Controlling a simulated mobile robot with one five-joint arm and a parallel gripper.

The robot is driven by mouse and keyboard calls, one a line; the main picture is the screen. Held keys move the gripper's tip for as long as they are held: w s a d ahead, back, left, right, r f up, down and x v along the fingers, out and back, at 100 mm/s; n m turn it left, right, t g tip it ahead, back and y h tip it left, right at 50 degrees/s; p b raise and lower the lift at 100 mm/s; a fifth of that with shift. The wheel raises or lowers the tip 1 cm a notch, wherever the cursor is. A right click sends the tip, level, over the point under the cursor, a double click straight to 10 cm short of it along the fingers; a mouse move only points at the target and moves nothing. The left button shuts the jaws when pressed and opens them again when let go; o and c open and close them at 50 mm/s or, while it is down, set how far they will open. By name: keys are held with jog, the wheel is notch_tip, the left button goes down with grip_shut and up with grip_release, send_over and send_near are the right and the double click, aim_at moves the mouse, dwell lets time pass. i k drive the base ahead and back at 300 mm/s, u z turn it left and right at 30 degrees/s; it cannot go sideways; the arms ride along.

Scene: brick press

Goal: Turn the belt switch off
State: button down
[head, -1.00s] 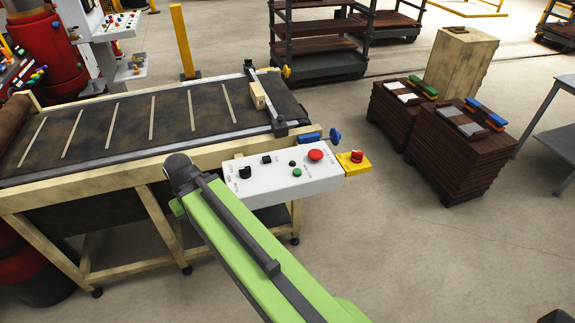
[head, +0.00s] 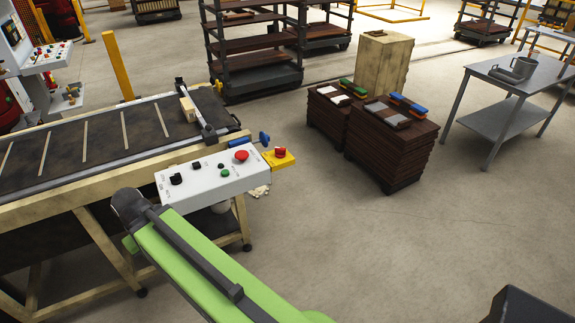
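The white control panel (head: 206,187) hangs on the near side of the belt conveyor (head: 72,148). On its sloping face are two black rotary switches, one at the left (head: 176,179) and one further right (head: 196,165). A red round button (head: 241,155) and a green button (head: 224,172) are on its right part. The lettering is too small to read, so I cannot tell which switch is the belt's or how it is set. My green arm reaches up to just left of the panel's near edge. My gripper does not show.
A yellow box with a red emergency button (head: 280,153) sticks out at the panel's right end. A wooden block (head: 188,108) lies on the belt. Dark board stacks (head: 387,150) and a grey table (head: 505,105) stand to the right. The floor before them is clear.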

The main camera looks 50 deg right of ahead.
aim_at(280, 153)
jog(key=u, duration=0.3)
jog(key=k, duration=0.1)
jog(key=z, duration=3)
jog(key=k, duration=1)
jog(key=u, duration=1.05)
jog(key=i, duration=0.95)
jog(key=u, duration=0.8)
